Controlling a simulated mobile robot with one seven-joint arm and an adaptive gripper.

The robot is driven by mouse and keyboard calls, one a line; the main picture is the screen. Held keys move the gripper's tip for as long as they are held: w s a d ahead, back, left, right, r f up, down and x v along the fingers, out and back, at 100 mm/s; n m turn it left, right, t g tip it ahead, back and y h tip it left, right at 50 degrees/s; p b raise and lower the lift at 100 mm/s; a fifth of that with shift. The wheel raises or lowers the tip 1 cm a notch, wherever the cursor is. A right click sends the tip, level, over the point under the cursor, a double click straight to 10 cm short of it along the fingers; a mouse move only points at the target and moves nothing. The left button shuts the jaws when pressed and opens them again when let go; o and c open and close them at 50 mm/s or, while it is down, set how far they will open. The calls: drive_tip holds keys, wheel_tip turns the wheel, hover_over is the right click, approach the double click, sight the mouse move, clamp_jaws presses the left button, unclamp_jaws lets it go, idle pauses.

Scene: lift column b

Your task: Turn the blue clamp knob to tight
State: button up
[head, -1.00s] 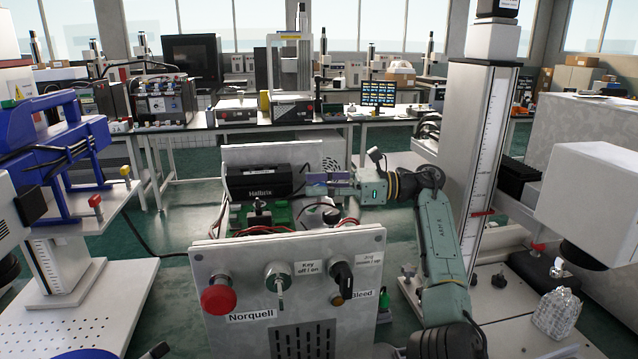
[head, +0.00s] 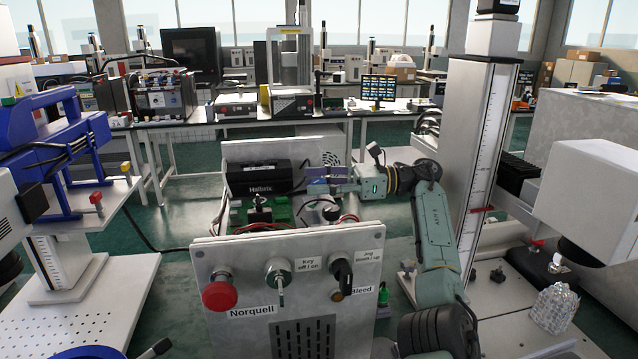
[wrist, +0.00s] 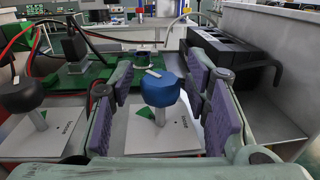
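The blue clamp knob (wrist: 161,88) stands on a grey stem above a white label plate (wrist: 150,134) in the wrist view. Its top carries a short white mark. The plate has a green wedge and small lettering that I cannot read surely. My gripper (wrist: 160,90) is open, with its purple-padded fingers on either side of the knob. A gap shows on the left; the right pads look closer, and I cannot tell whether they touch. In the head view my gripper (head: 316,181) reaches left over the open bench unit. The blue knob is not discernible there.
A black knob (wrist: 22,94) on a similar plate stands to the left. A black box (wrist: 234,66) lies close on the right. Green boards and red and black cables sit behind. The front panel (head: 215,255) carries a red button (head: 219,292) and switches.

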sight(319, 181)
drive_tip(key=shift+o, duration=0.2)
drive_tip(key=shift+r, duration=0.1)
wheel_tip(319, 181, up, 10)
drive_tip(key=shift+f, duration=0.1)
idle(0.3)
